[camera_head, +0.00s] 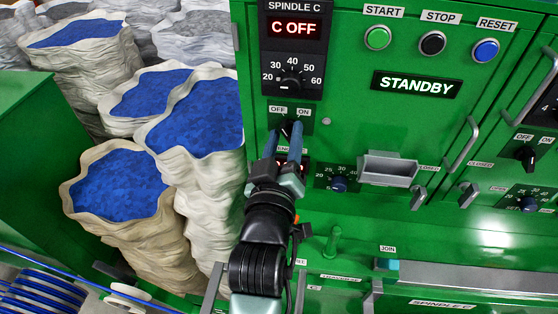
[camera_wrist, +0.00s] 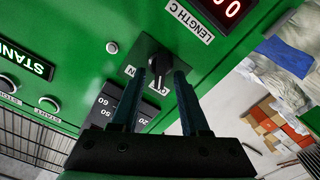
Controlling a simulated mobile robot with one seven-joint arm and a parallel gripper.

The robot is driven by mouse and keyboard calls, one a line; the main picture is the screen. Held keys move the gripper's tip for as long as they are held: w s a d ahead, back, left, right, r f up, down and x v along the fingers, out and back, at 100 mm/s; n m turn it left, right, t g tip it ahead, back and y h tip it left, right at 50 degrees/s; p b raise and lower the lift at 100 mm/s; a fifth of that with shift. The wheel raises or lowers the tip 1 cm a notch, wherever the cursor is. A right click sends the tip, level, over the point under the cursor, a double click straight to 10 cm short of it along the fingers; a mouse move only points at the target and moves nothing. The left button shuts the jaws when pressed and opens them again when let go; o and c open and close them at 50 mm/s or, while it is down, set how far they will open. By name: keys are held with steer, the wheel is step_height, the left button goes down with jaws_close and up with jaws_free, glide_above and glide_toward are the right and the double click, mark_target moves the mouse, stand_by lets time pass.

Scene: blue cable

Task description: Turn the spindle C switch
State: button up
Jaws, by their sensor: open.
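The spindle C switch is a black rotary knob (camera_head: 287,129) between OFF and ON labels, on the green panel below the SPINDLE C display (camera_head: 294,28), which reads C OFF. In the wrist view, the knob (camera_wrist: 158,66) has a white mark; the fingers partly cover its labels, and I cannot tell its exact setting. My gripper (camera_head: 284,134) is open in front of the knob. In the wrist view its two dark fingers (camera_wrist: 160,76) stand either side of the knob, with gaps visible; I cannot tell whether they touch it.
A dial (camera_head: 291,76) sits above the switch. START (camera_head: 377,38), STOP (camera_head: 432,43) and RESET (camera_head: 485,50) buttons and a STANDBY display (camera_head: 417,84) lie to the right. A small knob (camera_head: 339,184) and grey tray (camera_head: 389,168) are lower right. Sacks (camera_head: 190,200) of blue pellets stand left.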

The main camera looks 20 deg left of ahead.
steer(key=b+v, duration=0.3)
steer(key=v, duration=0.9)
steer(key=shift+s+r, duration=0.1)
steer(key=shift+r, duration=0.05)
steer(key=w+d+r+m+t+h, duration=0.1)
steer(key=w+d+r+m+t, duration=0.15)
steer(key=r, duration=0.65)
steer(key=w+d+r+m+t+h, duration=0.1)
steer(key=w+d+r+m+t, duration=0.15)
steer(key=r, duration=0.55)
steer(key=s+d+r+m+t+h, duration=0.1)
steer(key=d+r, duration=0.3)
steer(key=r, duration=0.5)
steer(key=s+d+r+m+t+h, duration=0.2)
steer(key=s+d+r+m+t, duration=0.1)
steer(key=r, duration=0.6)
steer(key=shift+s+d+r+t, duration=0.25)
steer(key=shift+s+d+t, duration=0.25)
steer(key=shift+d, duration=0.25)
